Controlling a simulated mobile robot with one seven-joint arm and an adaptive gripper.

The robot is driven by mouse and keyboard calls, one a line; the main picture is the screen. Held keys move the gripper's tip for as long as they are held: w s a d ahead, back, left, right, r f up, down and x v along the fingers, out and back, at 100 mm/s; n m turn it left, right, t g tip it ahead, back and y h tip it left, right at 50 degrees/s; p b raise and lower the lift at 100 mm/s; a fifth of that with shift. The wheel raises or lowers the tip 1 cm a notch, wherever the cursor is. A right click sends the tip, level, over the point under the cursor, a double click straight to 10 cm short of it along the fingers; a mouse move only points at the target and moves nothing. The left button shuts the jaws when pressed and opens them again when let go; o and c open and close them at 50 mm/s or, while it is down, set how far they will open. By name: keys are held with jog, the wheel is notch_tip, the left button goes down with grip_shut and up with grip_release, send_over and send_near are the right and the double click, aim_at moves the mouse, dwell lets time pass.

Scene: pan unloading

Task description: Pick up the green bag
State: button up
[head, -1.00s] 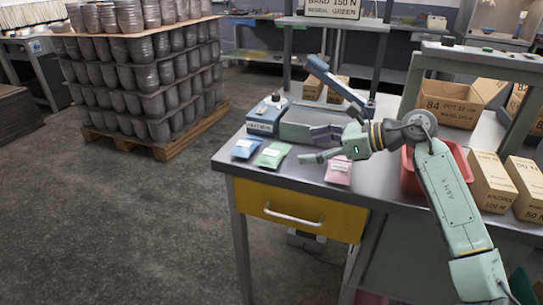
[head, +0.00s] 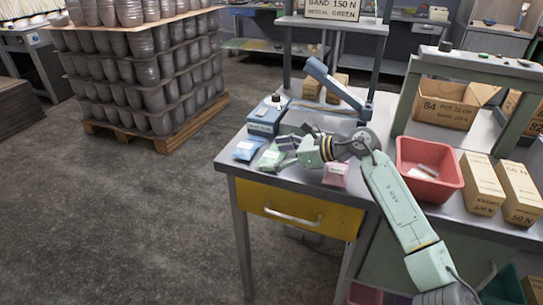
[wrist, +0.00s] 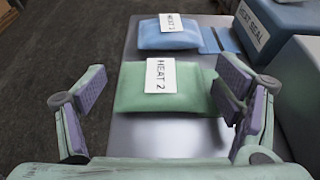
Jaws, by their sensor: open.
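The green bag (wrist: 137,98) lies flat on the grey table, with a white label reading "HEAT 2". It also shows in the head view (head: 268,160), partly covered by my gripper. My gripper (wrist: 158,110) is open in the wrist view, one finger on each side of the green bag. The right finger is close to the bag's right edge, and the left finger is clear of its left edge. Whether either finger touches the bag I cannot tell. In the head view my gripper (head: 285,150) is low, over the bag's right part.
A blue bag (wrist: 170,38) lies beyond the green one. A pink bag (head: 335,174) lies to the right, near my wrist. A blue heat sealer (head: 266,118) stands behind. A red bin (head: 448,186) and cardboard boxes (head: 483,180) are at the right.

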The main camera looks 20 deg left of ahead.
jog(key=c, duration=1.3)
